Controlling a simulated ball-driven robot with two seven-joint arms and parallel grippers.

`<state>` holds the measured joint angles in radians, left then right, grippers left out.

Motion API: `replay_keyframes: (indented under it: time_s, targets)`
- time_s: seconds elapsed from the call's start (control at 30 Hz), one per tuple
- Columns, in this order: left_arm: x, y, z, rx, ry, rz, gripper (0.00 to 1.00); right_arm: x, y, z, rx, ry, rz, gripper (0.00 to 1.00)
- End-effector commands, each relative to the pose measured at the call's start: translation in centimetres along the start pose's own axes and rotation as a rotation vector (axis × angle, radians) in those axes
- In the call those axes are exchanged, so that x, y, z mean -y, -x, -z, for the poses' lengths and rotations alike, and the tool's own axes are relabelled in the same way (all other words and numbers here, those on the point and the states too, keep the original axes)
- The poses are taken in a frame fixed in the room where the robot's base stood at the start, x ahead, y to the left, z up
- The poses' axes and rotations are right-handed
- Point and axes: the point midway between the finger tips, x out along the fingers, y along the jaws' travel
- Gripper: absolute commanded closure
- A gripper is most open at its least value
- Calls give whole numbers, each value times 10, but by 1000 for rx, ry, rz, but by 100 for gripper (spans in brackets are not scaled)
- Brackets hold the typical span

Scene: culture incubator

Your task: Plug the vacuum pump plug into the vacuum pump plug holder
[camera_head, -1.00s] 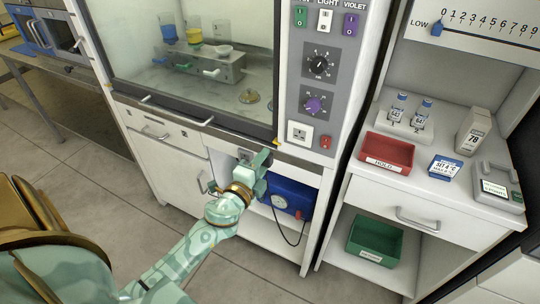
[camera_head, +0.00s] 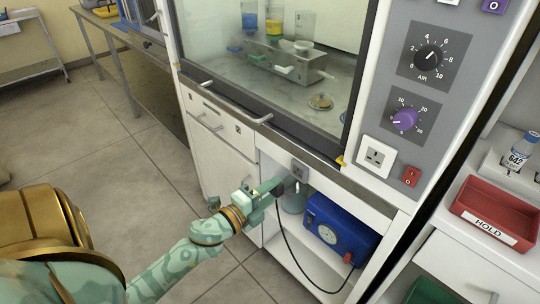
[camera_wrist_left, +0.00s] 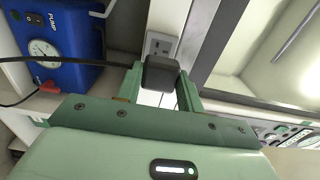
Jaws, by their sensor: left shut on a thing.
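My left gripper (camera_head: 277,190) is shut on the black vacuum pump plug (camera_wrist_left: 161,74). In the wrist view the plug sits between the two green fingers. Its black cord runs from the plug to the blue vacuum pump (camera_head: 340,229) in the open bay under the hood. A grey socket plate (camera_head: 299,169), which looks like the plug holder, is on the cabinet front just above and beyond the plug. It also shows behind the plug in the wrist view (camera_wrist_left: 160,45). The plug's prongs are hidden, and I cannot tell how wide the gap is. My right gripper is out of view.
A white socket (camera_head: 379,156) and a red switch (camera_head: 411,176) are on the panel to the right. A bench with a red HOLD tray (camera_head: 494,215) stands further right. A flask (camera_head: 293,200) is in the bay behind the plug. The floor at left is clear.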

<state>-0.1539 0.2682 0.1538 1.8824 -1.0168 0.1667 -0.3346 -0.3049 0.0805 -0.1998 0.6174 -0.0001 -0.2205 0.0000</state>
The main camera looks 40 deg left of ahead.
Motion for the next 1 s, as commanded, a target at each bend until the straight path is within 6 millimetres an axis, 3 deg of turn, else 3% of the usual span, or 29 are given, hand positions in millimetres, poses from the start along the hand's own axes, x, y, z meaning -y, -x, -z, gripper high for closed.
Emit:
replay_keyframes:
  time_s: [0.6, 1.0]
  targets:
    - [-1, -49, 0, -1, 0, -1, 99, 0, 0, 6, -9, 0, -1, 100]
    - [-1, -56, 0, 0, -1, -2, 99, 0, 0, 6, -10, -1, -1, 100]
